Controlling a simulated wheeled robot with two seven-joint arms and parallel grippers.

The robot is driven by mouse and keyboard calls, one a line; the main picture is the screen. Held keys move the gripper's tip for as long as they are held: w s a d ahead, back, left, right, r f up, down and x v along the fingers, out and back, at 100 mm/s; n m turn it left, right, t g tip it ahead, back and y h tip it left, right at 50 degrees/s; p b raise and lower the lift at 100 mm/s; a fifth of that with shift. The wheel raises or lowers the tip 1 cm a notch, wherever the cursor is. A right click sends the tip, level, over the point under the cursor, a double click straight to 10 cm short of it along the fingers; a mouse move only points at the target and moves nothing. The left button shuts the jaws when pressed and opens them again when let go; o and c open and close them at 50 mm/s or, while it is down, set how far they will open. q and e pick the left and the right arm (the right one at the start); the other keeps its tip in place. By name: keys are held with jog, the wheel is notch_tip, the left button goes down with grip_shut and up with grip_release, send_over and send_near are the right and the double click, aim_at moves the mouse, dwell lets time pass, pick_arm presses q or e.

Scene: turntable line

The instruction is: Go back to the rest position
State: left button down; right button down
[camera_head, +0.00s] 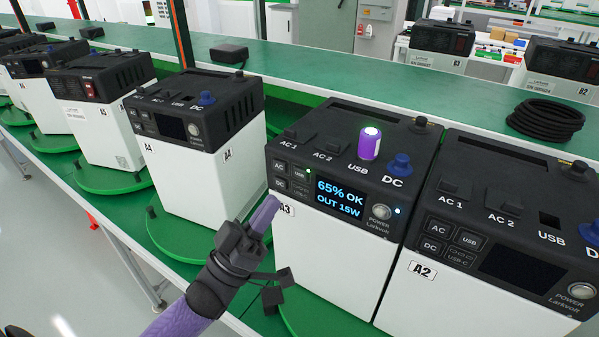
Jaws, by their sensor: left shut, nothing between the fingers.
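My left gripper (266,213) is shut and empty. My purple and black left wrist comes up from the bottom of the view. The A3 screen (338,196) is lit and reads "65% OK OUT 15W". A small purple and white cylinder (370,143) stands upright on its top near the USB label. My right gripper is not in view.
A2 (440,295) stands close on the right with a dark screen. A4 (205,185) and several more stations line the left on green turntables (175,240). Behind are a green table (330,80), a coiled black cable (545,118) and a black box (229,53). Floor shows at lower left.

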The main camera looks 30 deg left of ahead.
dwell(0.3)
pick_arm(q)
jog(key=w+d+f+n+g+y, duration=0.15)
jog(key=d+f+g+y, duration=0.25)
jog(key=f+g+y, duration=0.55)
jog(key=s+d+f+m+g, duration=0.1)
jog(key=s+d+f+g, duration=0.1)
jog(key=s+f+g, duration=0.5)
jog(key=s+d+f+m+g, duration=0.15)
jog(key=s+f+g, duration=0.3)
jog(key=s, duration=0.55)
notch_tip(320, 180, down, 18)
jog(key=s+g+b, duration=0.1)
jog(key=s+b, duration=0.1)
jog(key=b, duration=0.1)
jog(key=s+a+f+m+g+y+b, duration=0.1)
jog(key=s+a+f+b, duration=0.1)
jog(key=s+f, duration=1.1)
jog(key=shift+s+a+f+g, duration=0.4)
jog(key=shift+s+a, duration=0.05)
jog(key=shift+a, duration=0.4)
